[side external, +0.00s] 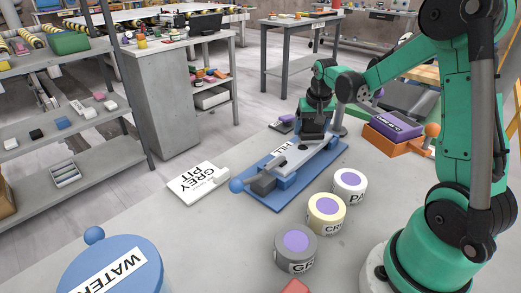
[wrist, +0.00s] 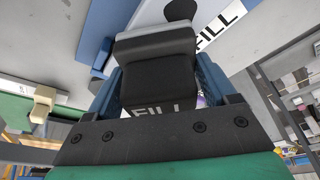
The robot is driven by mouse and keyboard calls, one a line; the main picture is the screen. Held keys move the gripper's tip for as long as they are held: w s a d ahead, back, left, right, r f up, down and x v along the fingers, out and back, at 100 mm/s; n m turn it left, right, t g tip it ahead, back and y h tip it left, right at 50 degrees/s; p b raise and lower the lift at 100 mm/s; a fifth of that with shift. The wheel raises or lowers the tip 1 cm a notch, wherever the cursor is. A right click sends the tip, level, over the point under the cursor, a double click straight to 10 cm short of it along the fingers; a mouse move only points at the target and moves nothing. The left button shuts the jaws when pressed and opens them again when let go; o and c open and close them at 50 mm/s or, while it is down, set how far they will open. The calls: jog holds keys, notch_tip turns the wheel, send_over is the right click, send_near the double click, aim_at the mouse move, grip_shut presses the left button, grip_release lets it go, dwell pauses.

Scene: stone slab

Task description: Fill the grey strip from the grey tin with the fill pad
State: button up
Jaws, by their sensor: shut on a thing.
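My gripper (side external: 316,122) is shut on a dark pad (wrist: 160,82) marked FILL, gripped between blue fingers in the wrist view. In the side view the dark pad (side external: 314,137) is over the far end of a blue board (side external: 272,194). A long grey piece (side external: 296,160) with a white FILL label lies along that board. I cannot tell whether the pad touches it. The grey tin (side external: 295,260), labelled GR, stands in front of the board with a purple disc on top. The grey strip cannot be told apart clearly.
A cream tin (side external: 326,215) and a white tin (side external: 349,188) stand beyond the grey tin. A white GREY PIT card (side external: 197,184) lies left of the board. A blue WATER container (side external: 115,270) is at front left. Purple and orange boxes (side external: 393,132) sit at right.

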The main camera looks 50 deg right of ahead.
aim_at(305, 134)
jog(key=shift+f, duration=0.5)
jog(key=shift+a+r, duration=0.1)
jog(key=shift+a, duration=3.2)
jog(key=shift+d, duration=1.25)
jog(key=shift+d+f, duration=0.2)
jog(key=shift+d, duration=0.4)
jog(key=shift+c, duration=0.5)
jog(key=shift+d+r, duration=0.1)
jog(key=shift+d, duration=1.4)
